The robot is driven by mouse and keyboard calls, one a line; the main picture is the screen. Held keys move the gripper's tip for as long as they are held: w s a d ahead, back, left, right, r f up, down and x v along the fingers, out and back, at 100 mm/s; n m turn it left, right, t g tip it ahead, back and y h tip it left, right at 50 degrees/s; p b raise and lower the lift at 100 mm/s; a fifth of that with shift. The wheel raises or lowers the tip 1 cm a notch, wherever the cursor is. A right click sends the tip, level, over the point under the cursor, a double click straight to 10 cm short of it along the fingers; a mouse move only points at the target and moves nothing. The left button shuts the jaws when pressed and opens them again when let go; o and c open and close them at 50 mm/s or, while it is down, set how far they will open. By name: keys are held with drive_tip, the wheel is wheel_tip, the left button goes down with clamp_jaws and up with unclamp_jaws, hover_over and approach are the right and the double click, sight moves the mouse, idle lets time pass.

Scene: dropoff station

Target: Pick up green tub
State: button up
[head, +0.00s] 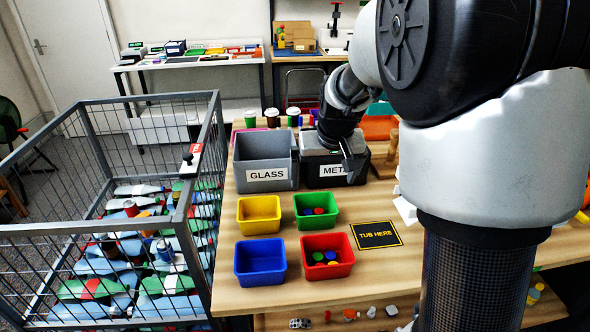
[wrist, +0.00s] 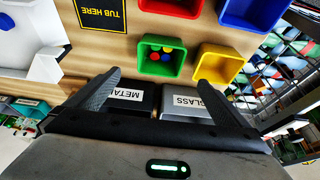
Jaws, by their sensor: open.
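The green tub (head: 317,224) stands on the wooden table in front of the METAL bin, with small red and blue pieces inside. In the wrist view the green tub (wrist: 160,72) lies ahead of my fingers, roughly between the two fingertips. My gripper (head: 347,165) is over the front of the METAL bin, behind and to the right of the green tub in the head view. My gripper (wrist: 158,78) is open, its two fingers wide apart, and nothing is between them. The fingers look apart from the tub.
A yellow tub (head: 260,228), a blue tub (head: 262,277) and a red tub (head: 329,271) stand close by. The GLASS bin (head: 267,174) and METAL bin (head: 330,181) are behind. A black "TUB HERE" mat (head: 376,235) is bare. A wire cage (head: 205,170) stands left.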

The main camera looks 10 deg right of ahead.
drive_tip(key=b, duration=0.1)
approach(315, 207)
drive_tip(key=shift+s+a+f, duration=0.2)
drive_tip(key=shift+s+f, duration=0.05)
drive_tip(key=shift+s, duration=0.25)
drive_tip(key=shift+s+a+f, duration=0.15)
drive_tip(key=shift+s+f, duration=0.1)
drive_tip(key=shift+s, duration=0.3)
drive_tip(key=x, duration=0.5)
drive_tip(key=shift+a+b, duration=0.15)
drive_tip(key=shift+b, duration=0.25)
drive_tip(key=shift+c, duration=0.3)
drive_tip(key=c, duration=0.8)
